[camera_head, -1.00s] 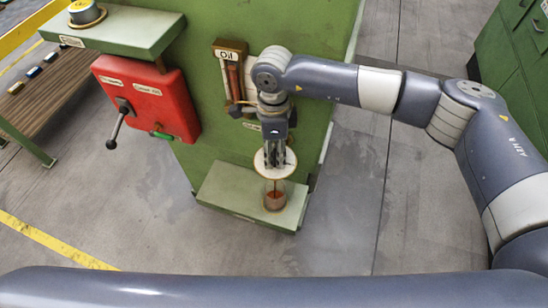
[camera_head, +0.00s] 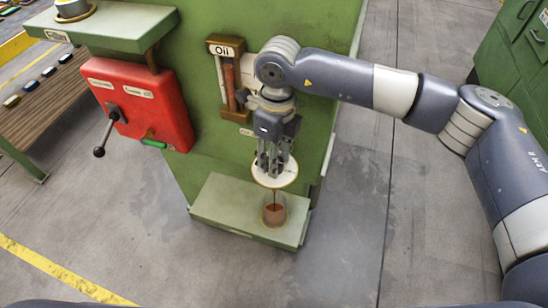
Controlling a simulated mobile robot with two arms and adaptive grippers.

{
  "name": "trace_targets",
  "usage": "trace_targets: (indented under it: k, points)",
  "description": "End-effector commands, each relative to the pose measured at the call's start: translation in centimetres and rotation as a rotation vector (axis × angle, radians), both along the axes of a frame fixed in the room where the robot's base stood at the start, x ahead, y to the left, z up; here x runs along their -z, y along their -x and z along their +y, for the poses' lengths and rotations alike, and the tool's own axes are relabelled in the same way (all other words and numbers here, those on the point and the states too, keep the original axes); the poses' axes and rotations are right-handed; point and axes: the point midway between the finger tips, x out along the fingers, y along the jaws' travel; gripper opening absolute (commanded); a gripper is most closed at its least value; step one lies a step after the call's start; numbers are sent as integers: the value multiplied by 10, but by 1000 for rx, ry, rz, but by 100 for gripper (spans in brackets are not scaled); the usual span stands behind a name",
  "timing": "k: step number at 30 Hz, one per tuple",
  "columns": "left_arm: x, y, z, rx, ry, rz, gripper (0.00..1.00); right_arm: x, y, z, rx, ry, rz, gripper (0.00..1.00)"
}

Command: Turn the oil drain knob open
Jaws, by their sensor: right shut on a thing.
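My right gripper (camera_head: 270,168) points down in front of the green machine, below the oil gauge (camera_head: 228,80) labelled "Oil". Its fingers are shut on the oil drain knob, which they mostly hide. A pale round disc (camera_head: 285,177) shows just under and behind the fingertips. Below it, a thin dark streak runs down to a clear cup (camera_head: 274,215) holding reddish-brown liquid. The cup stands on the machine's green ledge (camera_head: 225,205). My left gripper is out of view.
A red box (camera_head: 160,105) with a black-knobbed lever (camera_head: 104,140) and a green handle sits left of the gauge. A green shelf (camera_head: 120,25) juts out above it. A green cabinet (camera_head: 510,60) stands at the far right. The floor in front is clear.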

Motion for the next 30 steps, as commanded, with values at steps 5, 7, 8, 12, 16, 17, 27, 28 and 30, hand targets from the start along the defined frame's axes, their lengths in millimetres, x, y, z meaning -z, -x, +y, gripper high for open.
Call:
trace_targets:
  k: [5, 7, 8, 12, 16, 17, 27, 28, 30]
  points:
    - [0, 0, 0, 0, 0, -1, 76, -1, -1, 1, 9, -3, -3, 11]
    - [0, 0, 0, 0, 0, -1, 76, -2, -1, 1, 9, -3, -3, 11]
    - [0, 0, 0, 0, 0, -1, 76, -2, -1, 1, 8, -3, -3, 11]
    - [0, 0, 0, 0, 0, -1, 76, -2, -1, 1, 8, -3, -3, 11]
    - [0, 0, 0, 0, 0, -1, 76, -1, -1, 0, 8, -3, -3, 55]
    - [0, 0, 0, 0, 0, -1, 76, -1, -1, 0, 7, -2, -2, 55]
    - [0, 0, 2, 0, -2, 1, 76, -5, -1, 0, 6, -2, -2, 55]
    - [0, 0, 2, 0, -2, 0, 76, -8, -1, 0, 6, -1, -3, 55]
    - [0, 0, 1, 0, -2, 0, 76, -17, -2, 0, 6, -1, -3, 55]
